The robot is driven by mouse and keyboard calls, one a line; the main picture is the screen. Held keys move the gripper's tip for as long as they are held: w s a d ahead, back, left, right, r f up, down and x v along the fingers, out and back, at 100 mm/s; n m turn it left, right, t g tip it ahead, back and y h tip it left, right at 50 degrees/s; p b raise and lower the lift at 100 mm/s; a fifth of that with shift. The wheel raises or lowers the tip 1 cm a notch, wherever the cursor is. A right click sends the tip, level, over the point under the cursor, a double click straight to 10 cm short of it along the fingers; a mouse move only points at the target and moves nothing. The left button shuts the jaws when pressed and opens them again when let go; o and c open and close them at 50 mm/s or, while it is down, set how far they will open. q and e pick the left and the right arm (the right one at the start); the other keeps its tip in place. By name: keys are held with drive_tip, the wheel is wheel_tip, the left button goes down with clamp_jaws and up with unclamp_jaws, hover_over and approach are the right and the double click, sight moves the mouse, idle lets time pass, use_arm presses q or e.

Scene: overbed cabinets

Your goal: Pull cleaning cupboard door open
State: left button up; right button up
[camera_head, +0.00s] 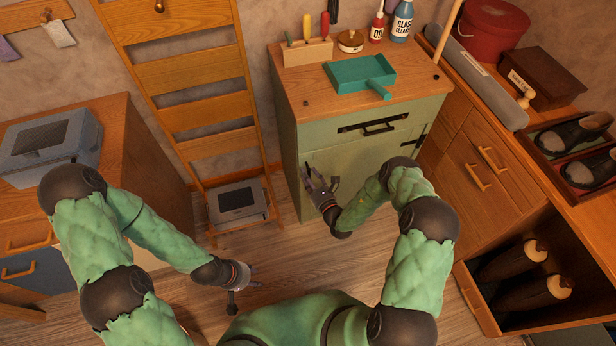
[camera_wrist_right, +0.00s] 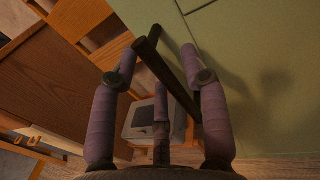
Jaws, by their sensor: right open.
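The green cupboard (camera_head: 370,155) stands at the back centre with its door shut flush, as far as I can see. My right gripper (camera_head: 318,178) is at the upper left part of the door front. In the right wrist view, a dark bar handle (camera_wrist_right: 172,78) on the green door (camera_wrist_right: 245,70) runs between the fingers of my right gripper (camera_wrist_right: 160,65). The fingers are apart around the bar; contact is not clear. My left gripper (camera_head: 238,285) hangs low over the floor at the lower left, away from the cupboard; its finger opening is unclear.
A drawer with a dark pull (camera_head: 380,128) sits above the door. A teal dustpan (camera_head: 360,75) and bottles stand on top. A wooden ladder (camera_head: 195,90) and a grey box (camera_head: 238,200) are left of it. An open shoe compartment (camera_head: 525,270) is at right. Floor before the cupboard is clear.

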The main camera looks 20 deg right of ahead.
drive_tip(key=shift+w+a, duration=0.1)
drive_tip(key=shift+w, duration=0.3)
drive_tip(key=shift+c, duration=0.3)
clamp_jaws()
drive_tip(key=shift+s, duration=0.1)
